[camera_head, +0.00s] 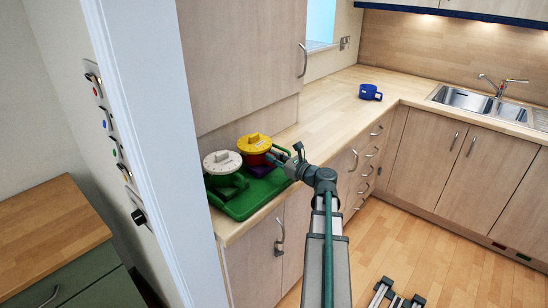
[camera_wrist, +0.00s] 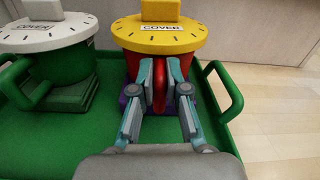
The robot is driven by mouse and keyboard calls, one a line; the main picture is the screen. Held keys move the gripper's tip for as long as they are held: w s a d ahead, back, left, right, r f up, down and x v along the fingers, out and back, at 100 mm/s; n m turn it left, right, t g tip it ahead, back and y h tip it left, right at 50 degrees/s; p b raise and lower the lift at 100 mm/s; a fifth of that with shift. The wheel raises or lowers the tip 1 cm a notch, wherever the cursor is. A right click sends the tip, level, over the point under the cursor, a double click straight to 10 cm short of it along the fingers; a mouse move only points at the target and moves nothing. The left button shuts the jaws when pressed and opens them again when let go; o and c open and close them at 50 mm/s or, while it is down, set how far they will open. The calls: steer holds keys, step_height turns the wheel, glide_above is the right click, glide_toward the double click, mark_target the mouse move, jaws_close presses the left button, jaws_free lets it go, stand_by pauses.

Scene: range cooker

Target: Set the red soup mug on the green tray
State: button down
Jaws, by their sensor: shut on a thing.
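The red soup mug (camera_head: 250,159) with a yellow lid marked COVER is upright over the right part of the green tray (camera_head: 243,207). It also shows in the wrist view, with its red handle (camera_wrist: 159,85) facing me. My gripper (camera_wrist: 159,90) is shut on that handle, one finger on each side. In the head view my gripper (camera_head: 277,157) reaches the mug from the right. A purple piece (camera_head: 262,171) shows under the mug, above the tray floor. The mug's bottom is hidden, so I cannot tell how it rests.
A green mug (camera_head: 231,184) with a white lid (camera_head: 222,162) stands close left of the red mug on the tray. The tray has raised side handles (camera_wrist: 225,92). A tall cabinet stands behind.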

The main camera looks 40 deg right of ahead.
steer(key=c, duration=1.2)
jaws_free()
steer(key=shift+f, duration=0.1)
steer(key=shift+s, duration=0.1)
steer(key=s, duration=0.4)
steer(key=s+d+b, duration=0.1)
steer(key=s, duration=0.6)
steer(key=shift+s+d+b, duration=0.4)
